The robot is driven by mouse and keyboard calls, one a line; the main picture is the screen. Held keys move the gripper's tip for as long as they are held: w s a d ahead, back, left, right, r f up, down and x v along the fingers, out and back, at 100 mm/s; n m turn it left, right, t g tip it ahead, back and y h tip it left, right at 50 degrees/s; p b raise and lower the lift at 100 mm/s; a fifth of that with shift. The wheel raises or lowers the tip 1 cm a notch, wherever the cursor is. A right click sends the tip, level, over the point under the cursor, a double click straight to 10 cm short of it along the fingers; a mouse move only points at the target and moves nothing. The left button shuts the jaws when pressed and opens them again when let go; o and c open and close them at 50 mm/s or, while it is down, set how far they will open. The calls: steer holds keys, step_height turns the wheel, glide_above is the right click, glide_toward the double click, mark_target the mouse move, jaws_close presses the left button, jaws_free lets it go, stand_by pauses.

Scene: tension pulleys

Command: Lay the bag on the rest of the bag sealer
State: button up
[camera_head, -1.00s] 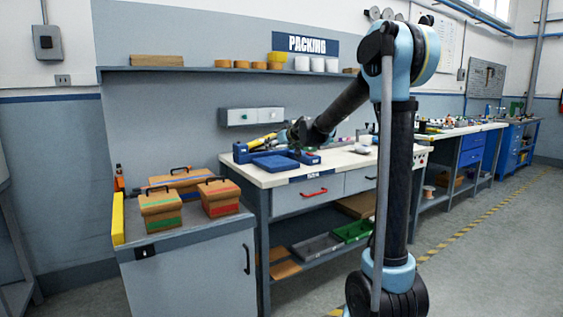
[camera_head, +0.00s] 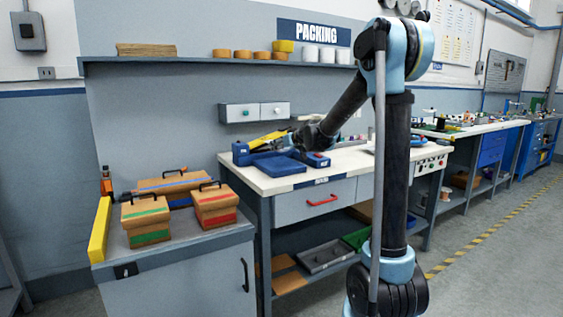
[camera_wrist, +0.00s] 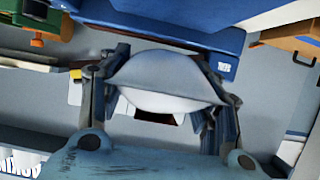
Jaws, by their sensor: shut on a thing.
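My gripper (camera_head: 311,137) reaches over the packing bench at the right side of the bag sealer. In the wrist view my gripper (camera_wrist: 160,88) is shut on a bag, with one finger at each side. The bag (camera_wrist: 165,78) is a grey-white, bulging pouch spanning the space between the fingers. The sealer (camera_head: 241,152) is blue with a raised yellow lever (camera_head: 267,139). Its flat blue rest (camera_head: 280,167) lies in front and looks empty. The blue sealer also fills the top of the wrist view (camera_wrist: 170,25). The bag is hard to make out in the head view.
The white bench top (camera_head: 345,160) has a red-handled drawer (camera_head: 321,200). A grey cabinet (camera_head: 185,280) at the left carries several handled boxes and a yellow strip (camera_head: 99,230). A shelf (camera_head: 200,63) with rolls and tubs runs above.

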mark_target(282, 164)
steer(key=shift+s+f, duration=0.1)
steer(key=shift+f, duration=2.8)
steer(key=o, duration=1.2)
steer(key=shift+v, duration=5.95)
steer(key=s+d+f+m+g+h, duration=0.2)
steer(key=s+d+f, duration=0.4)
steer(key=s, duration=0.8)
steer(key=s+d+f+m+g+h, duration=0.2)
steer(key=s+d+f, duration=0.5)
steer(key=s, duration=0.8)
steer(key=s+d+f+m+g+h, duration=0.2)
steer(key=s+d+f+g, duration=0.3)
steer(key=s, duration=0.9)
steer(key=d+f+h, duration=0.1)
steer(key=d, duration=0.2)
steer(key=shift+s+d+f+m, duration=0.3)
steer(key=shift+d+f, duration=0.05)
steer(key=shift+d, duration=0.05)
